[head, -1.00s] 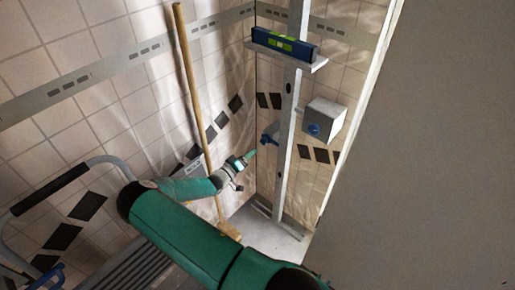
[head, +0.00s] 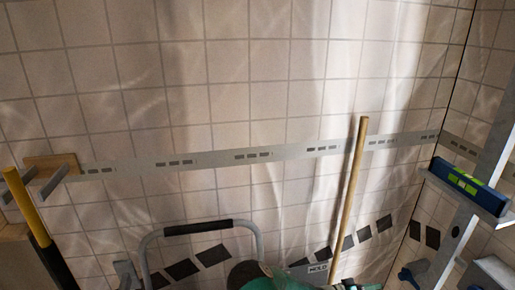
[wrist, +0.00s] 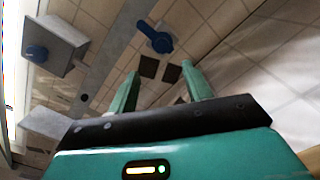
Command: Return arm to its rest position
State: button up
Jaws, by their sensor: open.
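My green arm (head: 265,277) shows only at the bottom edge of the head view, and its gripper end is mostly cut off there. In the wrist view my gripper (wrist: 160,72) has its two green fingers apart, with nothing between them. A grey box with a blue knob (wrist: 36,54) is to the left. The fingers appear apart from all of these.
In the head view, a wooden pole (head: 348,200) leans on the tiled wall behind my arm. A grey rail with a black grip (head: 198,228) stands left of it. A blue spirit level (head: 468,187) lies on the lift's shelf at right. A yellow pole (head: 25,207) is far left.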

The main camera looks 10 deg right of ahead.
jog(key=s+a+r+g+y, duration=0.1)
jog(key=s+a+r+y, duration=0.45)
jog(key=a+r, duration=0.5)
jog(key=s+a+r+g+y, duration=0.1)
jog(key=s+a+r+y, duration=0.3)
jog(key=a+r+y, duration=0.7)
jog(key=s+a+r+n+t, duration=0.3)
jog(key=s+a+r, duration=0.2)
jog(key=s+r, duration=0.2)
jog(key=s+a+r+n+t+y, duration=0.1)
jog(key=s+a+r+n+t, duration=0.2)
jog(key=r, duration=0.8)
jog(key=s+a, duration=0.2)
jog(key=s, duration=0.1)
jog(key=shift+s+r+n, duration=0.2)
jog(key=shift+s+n, duration=0.1)
jog(key=shift+s, duration=0.05)
